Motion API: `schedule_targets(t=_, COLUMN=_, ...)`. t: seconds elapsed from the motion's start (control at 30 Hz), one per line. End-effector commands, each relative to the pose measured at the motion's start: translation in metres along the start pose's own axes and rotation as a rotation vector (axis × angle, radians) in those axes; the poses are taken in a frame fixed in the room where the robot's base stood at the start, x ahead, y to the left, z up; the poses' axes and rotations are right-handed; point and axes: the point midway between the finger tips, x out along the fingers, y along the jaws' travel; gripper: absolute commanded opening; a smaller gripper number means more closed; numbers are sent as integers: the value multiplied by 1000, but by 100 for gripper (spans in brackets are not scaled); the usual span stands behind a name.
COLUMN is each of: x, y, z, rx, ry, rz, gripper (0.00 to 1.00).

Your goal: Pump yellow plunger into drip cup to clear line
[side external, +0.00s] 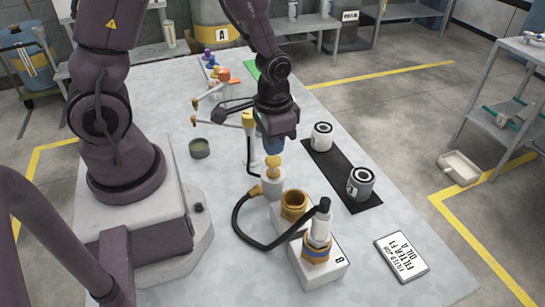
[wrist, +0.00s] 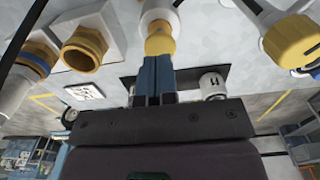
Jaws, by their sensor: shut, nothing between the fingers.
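The yellow plunger (side external: 273,161) is a rounded knob on top of a white pump body (side external: 272,185) in the middle of the table. It also shows in the wrist view (wrist: 160,40), just beyond the fingertips. My gripper (side external: 270,151) points down directly above the plunger with its blue fingers shut and nothing between them. The fingertips (wrist: 158,57) are at or very near the knob; I cannot tell whether they touch. A small dark round cup (side external: 199,148), which looks like the drip cup, stands to the left, apart from the pump.
A black hose (side external: 240,222) loops from the pump to a white block (side external: 318,262) with a brass-ringed fitting. An open brass socket (side external: 294,204) sits beside it. A labelled card (side external: 402,256) lies at right.

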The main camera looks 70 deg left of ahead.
Motion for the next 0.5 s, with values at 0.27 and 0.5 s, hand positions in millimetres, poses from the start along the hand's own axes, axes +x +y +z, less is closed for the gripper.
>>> schedule_targets(t=0.27, x=9, y=0, z=0, rx=0, ry=-1, rz=0, gripper=0)
schedule_targets(t=0.5, x=16, y=0, z=0, rx=0, ry=-1, rz=0, gripper=0)
